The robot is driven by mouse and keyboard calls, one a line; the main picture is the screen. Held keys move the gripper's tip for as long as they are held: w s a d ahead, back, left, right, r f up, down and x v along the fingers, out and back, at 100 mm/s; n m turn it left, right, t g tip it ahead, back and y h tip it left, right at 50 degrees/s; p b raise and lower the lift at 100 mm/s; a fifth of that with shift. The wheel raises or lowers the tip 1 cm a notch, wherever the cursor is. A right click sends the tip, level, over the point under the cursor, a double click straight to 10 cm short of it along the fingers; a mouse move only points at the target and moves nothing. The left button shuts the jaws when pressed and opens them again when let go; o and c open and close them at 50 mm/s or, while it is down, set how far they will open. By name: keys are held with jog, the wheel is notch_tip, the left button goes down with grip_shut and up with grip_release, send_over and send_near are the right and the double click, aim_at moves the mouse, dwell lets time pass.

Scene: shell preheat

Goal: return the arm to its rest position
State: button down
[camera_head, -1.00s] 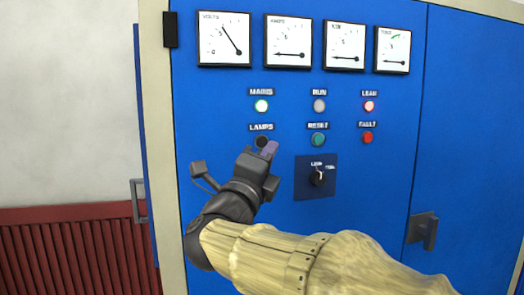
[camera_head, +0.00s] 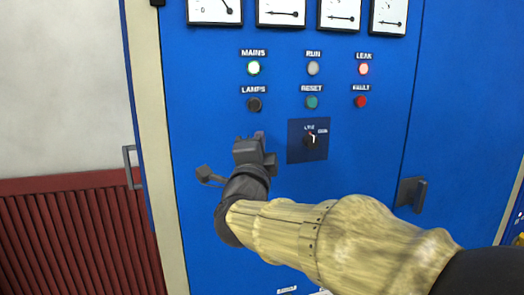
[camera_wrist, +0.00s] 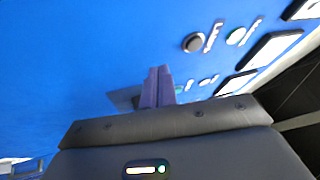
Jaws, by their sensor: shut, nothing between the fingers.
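My gripper (camera_head: 249,138) is in front of the blue control panel (camera_head: 215,75), just below the black LAMPS button (camera_head: 254,104). In the wrist view its two purple fingers (camera_wrist: 157,87) are together with nothing between them. The fingertips appear apart from the panel face, though the exact gap is hard to judge. My arm reaches in from the lower right, bent and low across the panel.
A rotary switch (camera_head: 311,139) sits to the right of my gripper. A door handle (camera_head: 410,193) juts out at right. Dark red ribbed panelling (camera_head: 70,235) is at left.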

jog(key=s+d+f+n+g+y, duration=0.15)
jog(key=d+f+n+g, duration=0.35)
jog(key=f, duration=0.6)
jog(key=d+f+n+g+y, duration=0.1)
jog(key=f+n+g+y, duration=0.2)
jog(key=f+n, duration=0.65)
jog(key=s+d+f+n+g+h, duration=0.1)
jog(key=s+d+f+g, duration=0.4)
jog(key=s+f, duration=0.4)
jog(key=s+d+f+n+g+h, duration=0.1)
jog(key=s+d+f+g, duration=0.4)
jog(key=s+f, duration=0.5)
jog(key=shift+d+f+n+g, duration=0.2)
jog(key=shift+f+n+g, duration=0.2)
jog(key=shift+f+n, duration=0.2)
